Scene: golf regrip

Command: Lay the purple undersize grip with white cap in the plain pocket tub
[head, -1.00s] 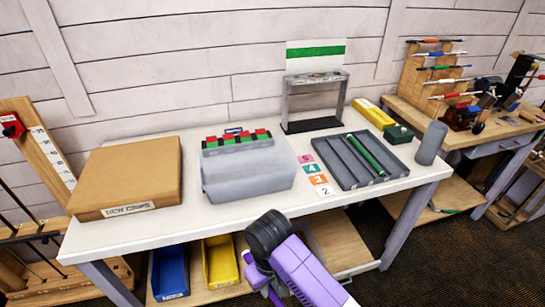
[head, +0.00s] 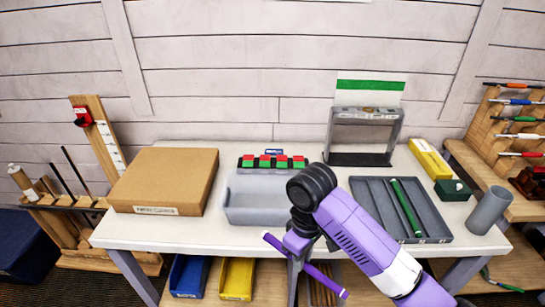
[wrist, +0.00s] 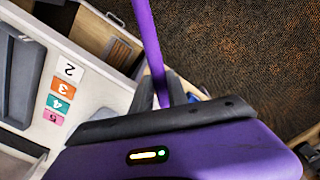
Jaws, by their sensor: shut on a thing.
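My gripper (head: 299,254) is shut on a purple grip (head: 325,278), held at a slant in front of the table's front edge. In the wrist view the purple grip (wrist: 147,40) runs up from between the dark fingers (wrist: 162,92). I cannot make out a white cap. A grey translucent tub (head: 250,208) stands open on the table, behind and left of my gripper. A dark grey divided tray (head: 432,226) lies at right with a green grip (head: 405,205) in it. I cannot tell for sure which is the plain pocket tub.
A cardboard box (head: 165,178) is at left. Red and green blocks (head: 272,161) sit behind the translucent tub. A grey stand (head: 363,135), yellow box (head: 430,158), green box (head: 453,190) and grey cylinder (head: 489,210) are farther right. Blue (head: 189,276) and yellow (head: 237,278) bins are below.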

